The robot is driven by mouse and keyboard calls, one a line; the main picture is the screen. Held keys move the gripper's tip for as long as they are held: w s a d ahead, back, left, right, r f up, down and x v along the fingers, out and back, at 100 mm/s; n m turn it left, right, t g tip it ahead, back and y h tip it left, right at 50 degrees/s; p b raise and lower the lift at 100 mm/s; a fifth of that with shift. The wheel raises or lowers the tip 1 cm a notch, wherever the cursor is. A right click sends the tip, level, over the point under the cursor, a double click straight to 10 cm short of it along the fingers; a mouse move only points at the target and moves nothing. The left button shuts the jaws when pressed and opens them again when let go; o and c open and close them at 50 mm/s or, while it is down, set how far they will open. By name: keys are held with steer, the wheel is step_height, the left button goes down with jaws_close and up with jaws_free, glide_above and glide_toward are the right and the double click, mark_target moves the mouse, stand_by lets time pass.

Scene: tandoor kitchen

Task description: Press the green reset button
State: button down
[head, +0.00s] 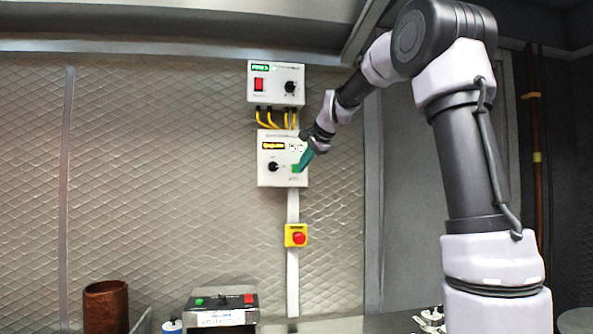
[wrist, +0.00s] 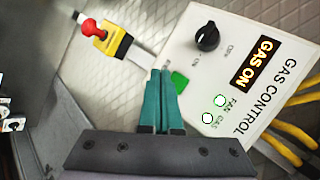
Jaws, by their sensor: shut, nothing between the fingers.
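A green button (head: 295,168) is on the lower right of the white gas control box (head: 282,180) on the wall. In the wrist view the green button (wrist: 179,82) is partly hidden by my fingers, and its label cannot be read. My gripper (head: 302,166) has teal fingers, shut with nothing between them. In the wrist view the gripper (wrist: 164,72) has its fingertips right beside the button on the box's face. I cannot tell whether they touch it. The box's display (wrist: 254,63) reads GAS ON.
A black knob (wrist: 207,38) is on the same box. Yellow cables (head: 277,119) run up to a second box (head: 276,97) with a red switch. A red emergency button (head: 299,238) is below. Another panel (head: 222,302) with green and red buttons and a brown pot (head: 106,306) stand lower left.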

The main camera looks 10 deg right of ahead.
steer(key=shift+s, duration=1.4)
steer(key=s+d+f+n, duration=0.1)
steer(key=s+f, duration=0.4)
steer(key=s, duration=0.6)
steer(key=s+d+f+n+g+h, duration=0.1)
steer(key=s+f, duration=0.4)
steer(key=s, duration=0.6)
steer(key=s+d+f+n, duration=0.3)
steer(key=s+f+n, duration=0.2)
steer(key=s, duration=0.6)
steer(key=shift+s+f+g+h, duration=0.4)
steer(key=shift+d, duration=0.1)
